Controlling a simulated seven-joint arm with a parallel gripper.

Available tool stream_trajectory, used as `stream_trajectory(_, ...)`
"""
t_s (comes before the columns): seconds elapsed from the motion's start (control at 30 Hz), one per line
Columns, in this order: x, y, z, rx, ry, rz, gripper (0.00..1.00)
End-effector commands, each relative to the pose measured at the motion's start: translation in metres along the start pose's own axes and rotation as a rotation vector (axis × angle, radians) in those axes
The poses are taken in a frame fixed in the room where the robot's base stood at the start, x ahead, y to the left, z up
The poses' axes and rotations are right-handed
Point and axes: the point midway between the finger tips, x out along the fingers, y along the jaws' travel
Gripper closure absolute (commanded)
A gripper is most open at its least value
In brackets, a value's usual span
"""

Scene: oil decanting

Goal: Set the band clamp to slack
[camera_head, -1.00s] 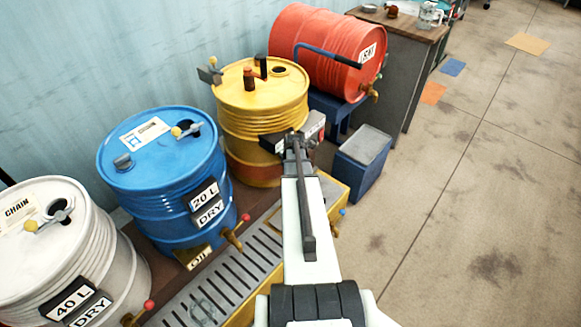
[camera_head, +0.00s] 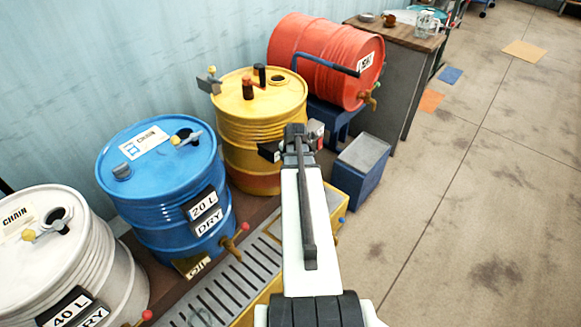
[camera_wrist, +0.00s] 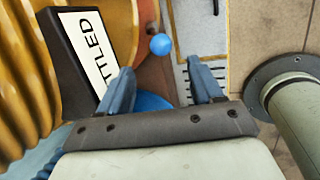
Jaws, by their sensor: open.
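The red drum (camera_head: 318,50) lies on its side in a blue cradle (camera_head: 335,115) at the back. A blue bar with a black grip (camera_head: 330,66) runs across it and looks like the band clamp's lever; the band itself I cannot make out. My gripper (camera_head: 296,131) is in front of the yellow drum (camera_head: 258,105), below and apart from the bar. In the wrist view my gripper (camera_wrist: 161,86) has its two blue fingers spread, with nothing held between them. The red drum and bar are not in the wrist view.
A sign ending in "TLED" (camera_wrist: 88,45) and a blue ball knob (camera_wrist: 160,44) are close to my fingers. A blue bin (camera_head: 360,165) stands right of my gripper. Blue (camera_head: 160,190) and white (camera_head: 60,260) drums stand left. The floor at right is open.

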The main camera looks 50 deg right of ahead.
Motion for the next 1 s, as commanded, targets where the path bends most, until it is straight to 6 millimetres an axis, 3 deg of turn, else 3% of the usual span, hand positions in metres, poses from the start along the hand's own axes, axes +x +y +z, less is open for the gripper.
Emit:
stream_trajectory(0.23, -0.015, 0.0, 0.0, 0.0, 0.0, -0.001, 0.35)
stream_trajectory(1.0, -0.015, 0.0, 0.0, 0.055, 0.0, 0.0, 0.35)
